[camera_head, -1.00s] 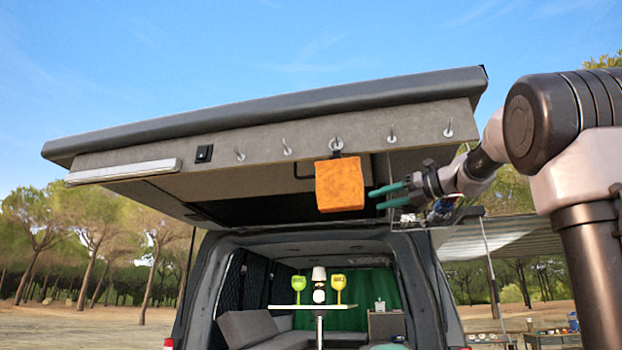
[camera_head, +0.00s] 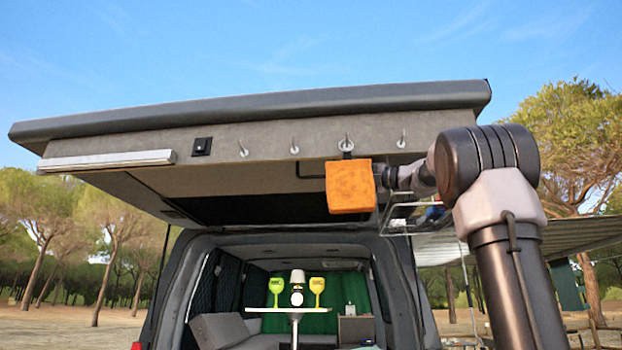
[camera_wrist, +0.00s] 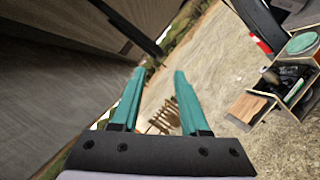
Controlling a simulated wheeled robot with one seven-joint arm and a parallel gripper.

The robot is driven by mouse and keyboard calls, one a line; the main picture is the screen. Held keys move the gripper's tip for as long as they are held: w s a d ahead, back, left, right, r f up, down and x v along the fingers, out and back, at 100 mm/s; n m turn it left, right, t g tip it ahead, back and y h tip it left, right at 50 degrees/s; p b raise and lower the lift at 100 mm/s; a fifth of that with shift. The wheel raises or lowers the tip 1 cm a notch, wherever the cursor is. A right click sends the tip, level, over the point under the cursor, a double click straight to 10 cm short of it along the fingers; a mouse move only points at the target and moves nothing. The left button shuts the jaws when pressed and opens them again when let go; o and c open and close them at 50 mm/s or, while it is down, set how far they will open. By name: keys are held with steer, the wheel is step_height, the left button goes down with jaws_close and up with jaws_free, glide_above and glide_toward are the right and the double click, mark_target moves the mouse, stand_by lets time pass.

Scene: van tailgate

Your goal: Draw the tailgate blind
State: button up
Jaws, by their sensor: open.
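The raised tailgate (camera_head: 250,104) spans the head view above the van's open rear. A dark panel (camera_head: 255,210) shows on its underside; I cannot tell for sure whether it is the blind. An orange cloth (camera_head: 349,186) hangs from a hook at the tailgate's edge. In the head view my gripper's fingers are hidden behind the orange cloth. In the wrist view my gripper (camera_wrist: 159,72) is open, with two teal fingers apart and nothing between them. A grey surface (camera_wrist: 50,100) and a dark surface lie to its left there, apart from the fingers.
Several hooks and a black switch (camera_head: 202,146) line the tailgate edge, with a pale bar (camera_head: 108,161) at left. A wire rack (camera_head: 400,215) is beside the cloth. Gravel ground shows in the wrist view.

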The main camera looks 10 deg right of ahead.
mark_target(320, 177)
steer(key=x, duration=1)
jaws_close()
stand_by(1.2)
